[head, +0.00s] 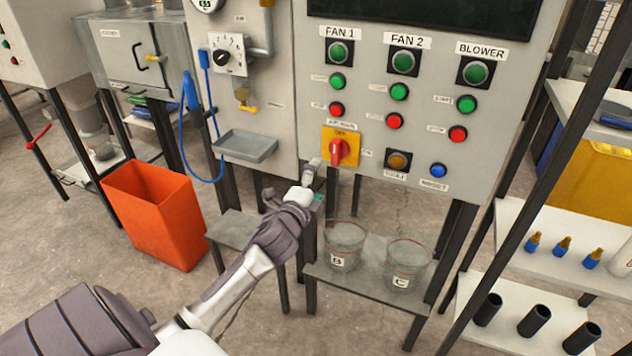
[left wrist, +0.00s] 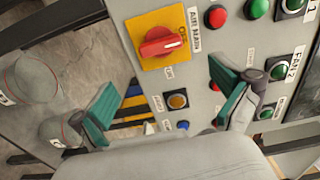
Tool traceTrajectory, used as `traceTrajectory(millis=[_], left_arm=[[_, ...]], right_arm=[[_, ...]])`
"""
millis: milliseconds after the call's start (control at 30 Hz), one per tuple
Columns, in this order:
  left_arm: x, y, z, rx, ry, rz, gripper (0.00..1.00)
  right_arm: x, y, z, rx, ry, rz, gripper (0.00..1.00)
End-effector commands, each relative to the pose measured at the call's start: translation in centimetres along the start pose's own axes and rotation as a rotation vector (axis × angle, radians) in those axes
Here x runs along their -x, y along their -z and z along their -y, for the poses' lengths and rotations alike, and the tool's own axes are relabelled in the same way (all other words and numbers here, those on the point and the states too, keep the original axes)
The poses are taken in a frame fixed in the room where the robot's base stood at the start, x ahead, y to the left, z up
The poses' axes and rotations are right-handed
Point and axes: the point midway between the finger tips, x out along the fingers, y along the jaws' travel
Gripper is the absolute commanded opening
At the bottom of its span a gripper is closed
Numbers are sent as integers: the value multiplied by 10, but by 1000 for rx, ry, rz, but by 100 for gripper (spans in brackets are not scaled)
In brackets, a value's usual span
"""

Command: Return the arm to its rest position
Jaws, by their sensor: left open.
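My left arm reaches in from the lower left of the head view. Its gripper (head: 314,184) is near the lower edge of the grey control panel (head: 290,100), just below and left of the red rotary switch (head: 340,151) on its yellow plate. In the left wrist view my left gripper (left wrist: 168,102) is open, its two green-padded fingers apart with nothing between them. The red switch (left wrist: 161,42) shows beyond the fingers, apart from them. My right gripper is not in view.
Clear buckets (head: 343,245) marked B and C stand on a low shelf below the panel. An orange bin (head: 153,214) stands on the floor at left. A grey tray (head: 246,146) juts from the panel. A rack (head: 550,225) with bottles and black cylinders is at right.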

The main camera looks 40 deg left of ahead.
Motion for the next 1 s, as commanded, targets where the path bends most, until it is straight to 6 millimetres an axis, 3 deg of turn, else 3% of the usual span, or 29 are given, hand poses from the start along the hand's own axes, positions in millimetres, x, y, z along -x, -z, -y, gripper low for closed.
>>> traceTrajectory(millis=[167,733,867,967,1000], left_arm=[[9,0,0,0,0,2,100],[9,0,-7,9,-13,2,100],[10,-2,-53,69,-100,10,100],[19,-4,-119,158,-222,31,100],[26,-3,-149,199,-278,42,100]], right_arm=[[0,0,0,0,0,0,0],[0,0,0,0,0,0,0],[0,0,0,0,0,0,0],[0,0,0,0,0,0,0],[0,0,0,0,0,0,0]])
